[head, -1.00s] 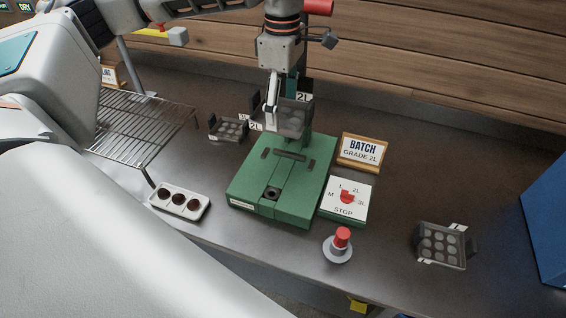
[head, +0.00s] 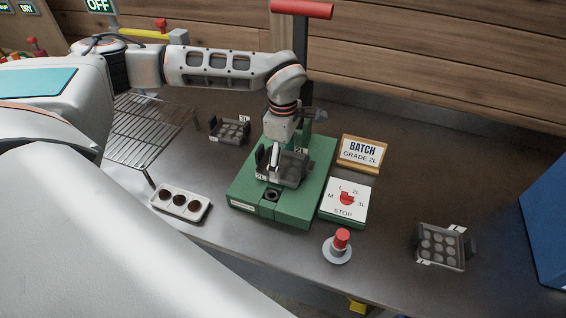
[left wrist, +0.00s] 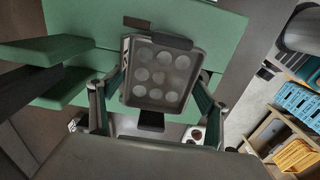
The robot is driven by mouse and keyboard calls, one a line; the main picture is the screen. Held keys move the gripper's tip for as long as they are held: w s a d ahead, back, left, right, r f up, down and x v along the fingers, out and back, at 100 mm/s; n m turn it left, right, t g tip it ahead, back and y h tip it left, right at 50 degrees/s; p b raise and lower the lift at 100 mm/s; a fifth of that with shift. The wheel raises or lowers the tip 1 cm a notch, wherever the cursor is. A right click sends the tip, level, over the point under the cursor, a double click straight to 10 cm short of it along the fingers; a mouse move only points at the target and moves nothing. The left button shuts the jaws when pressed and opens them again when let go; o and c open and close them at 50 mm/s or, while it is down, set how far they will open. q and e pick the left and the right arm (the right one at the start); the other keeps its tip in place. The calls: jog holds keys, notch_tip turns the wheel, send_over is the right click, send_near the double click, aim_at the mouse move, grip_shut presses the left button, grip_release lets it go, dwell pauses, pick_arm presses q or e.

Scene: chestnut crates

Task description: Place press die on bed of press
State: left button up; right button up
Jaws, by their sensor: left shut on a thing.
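The press (head: 249,203) is green, with a flat bed and a dark post behind it. My left gripper (head: 276,156) is shut on a dark grey press die (head: 293,174), labelled 2L, over the rear part of the bed. In the left wrist view the die (left wrist: 158,98) shows several round pockets between the fingers of the gripper (left wrist: 152,90), with the green press (left wrist: 220,30) behind it. I cannot tell whether the die touches the bed. My right gripper is not in view.
Other dies stand at the back left (head: 229,131) and right (head: 443,246). A white tray (head: 180,203) with three brown pieces is left of the press. A dial panel (head: 335,213), a BATCH GRADE 2L card (head: 362,153) and a red button (head: 342,238) are to the right. A wire rack (head: 150,135) is left.

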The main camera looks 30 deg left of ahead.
aim_at(282, 169)
pick_arm(q)
jog(key=shift+f, duration=0.8)
jog(key=shift+f, duration=0.2)
jog(key=o, duration=1.4)
notch_tip(282, 169, up, 12)
jog(key=shift+r+b, duration=0.2)
jog(key=shift+b, duration=0.25)
jog(key=shift+s, duration=0.15)
